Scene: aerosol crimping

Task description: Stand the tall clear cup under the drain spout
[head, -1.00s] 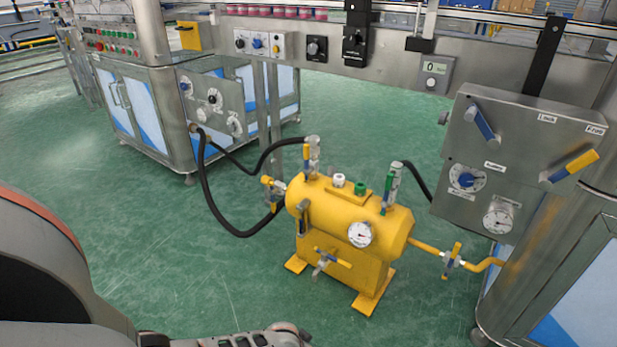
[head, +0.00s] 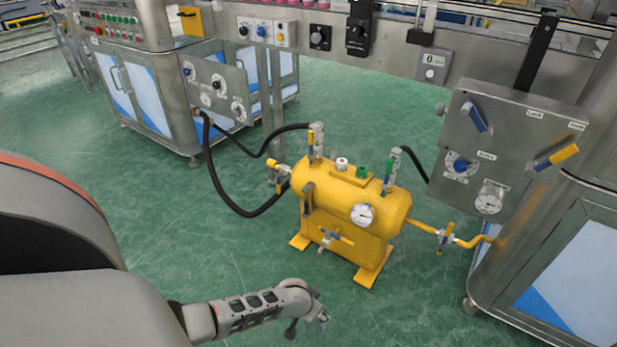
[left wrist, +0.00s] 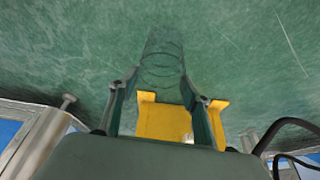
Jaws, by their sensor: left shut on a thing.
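The tall clear cup (left wrist: 162,62) shows faintly in the left wrist view as a see-through shape with curved rings, between the fingers of my left gripper (left wrist: 160,95). The gripper is shut on it. In the head view my left gripper (head: 308,322) is low, in front of and below the yellow tank (head: 350,212); I cannot make out the cup there. The drain spout (head: 323,248), with a blue-and-yellow handle, sticks out low on the tank's front, above and a little right of the gripper. The cup is apart from the spout. My right gripper is not in view.
The tank stands on yellow feet (head: 368,278) on the green floor (head: 420,310). Black hoses (head: 215,190) loop to its left, and a yellow pipe with a valve (head: 445,238) runs right to a steel cabinet (head: 560,265). Floor in front of the tank is clear.

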